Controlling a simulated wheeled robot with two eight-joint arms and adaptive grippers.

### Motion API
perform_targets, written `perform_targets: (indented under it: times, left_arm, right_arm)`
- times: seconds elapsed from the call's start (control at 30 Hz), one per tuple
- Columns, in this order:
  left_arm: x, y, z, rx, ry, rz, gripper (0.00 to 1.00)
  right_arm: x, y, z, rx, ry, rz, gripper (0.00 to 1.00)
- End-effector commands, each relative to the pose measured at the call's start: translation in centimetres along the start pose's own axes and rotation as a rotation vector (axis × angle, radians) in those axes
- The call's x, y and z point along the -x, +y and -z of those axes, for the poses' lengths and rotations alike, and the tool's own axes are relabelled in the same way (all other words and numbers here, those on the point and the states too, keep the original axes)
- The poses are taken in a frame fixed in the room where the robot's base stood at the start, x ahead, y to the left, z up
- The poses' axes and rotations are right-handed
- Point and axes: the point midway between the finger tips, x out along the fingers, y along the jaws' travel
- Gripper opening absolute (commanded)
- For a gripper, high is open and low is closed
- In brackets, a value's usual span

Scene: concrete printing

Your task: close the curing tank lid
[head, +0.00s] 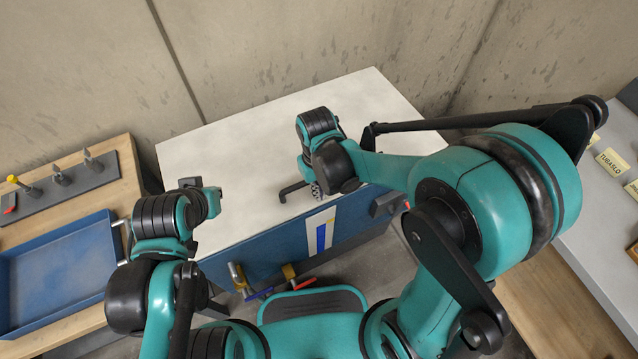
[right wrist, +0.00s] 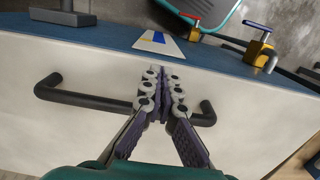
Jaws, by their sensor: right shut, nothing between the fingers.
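The curing tank (head: 262,255) is a blue box with a pale, flat lid (head: 250,130) over its top. The lid looks level in the head view, and I see no gap along the visible front edge. A black bar handle (head: 292,189) stands on the lid near that edge; it also shows in the right wrist view (right wrist: 90,97). My right gripper (head: 318,190) is shut and empty over the handle. In the right wrist view its fingers (right wrist: 161,75) cross in front of the bar and hide its middle. My left gripper (head: 207,190) is over the lid's left side, its fingers unclear.
A blue tray (head: 60,265) and a dark rack (head: 65,190) with several tools sit on the wooden bench at left. Clamps with yellow and red parts (head: 238,275) are at the tank's front. A grey table (head: 600,220) stands at right. Concrete walls close the back.

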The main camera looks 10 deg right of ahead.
Motion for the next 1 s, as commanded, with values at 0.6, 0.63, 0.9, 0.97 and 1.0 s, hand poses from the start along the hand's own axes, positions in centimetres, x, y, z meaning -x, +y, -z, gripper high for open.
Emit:
perform_targets:
  times: [0.6, 0.63, 0.9, 0.97, 1.0]
  left_arm:
    - [-0.8, 0.0, -0.6, 0.000, 0.000, 0.000, 0.00]
    - [-0.9, 0.0, -0.6, 0.000, 0.000, 0.000, 0.00]
    - [-3.2, 0.0, -2.3, 0.000, 0.000, 0.000, 0.00]
    - [-3.4, 0.0, -2.5, 0.000, 0.000, 0.000, 0.00]
    - [-3.5, 0.0, -2.5, 0.000, 0.000, 0.000, 0.00]
  right_arm:
    - [-2.0, 0.0, 0.0, 0.000, 0.002, 0.000, 0.00]
    - [-2.2, 0.0, 0.0, 0.000, 0.004, 0.000, 0.00]
    - [-5.9, 0.0, -0.2, 0.000, 0.076, 0.000, 0.00]
    - [-6.3, 0.0, -0.2, 0.000, 0.089, 0.000, 0.00]
    - [-6.4, 0.0, -0.2, 0.000, 0.094, 0.000, 0.00]
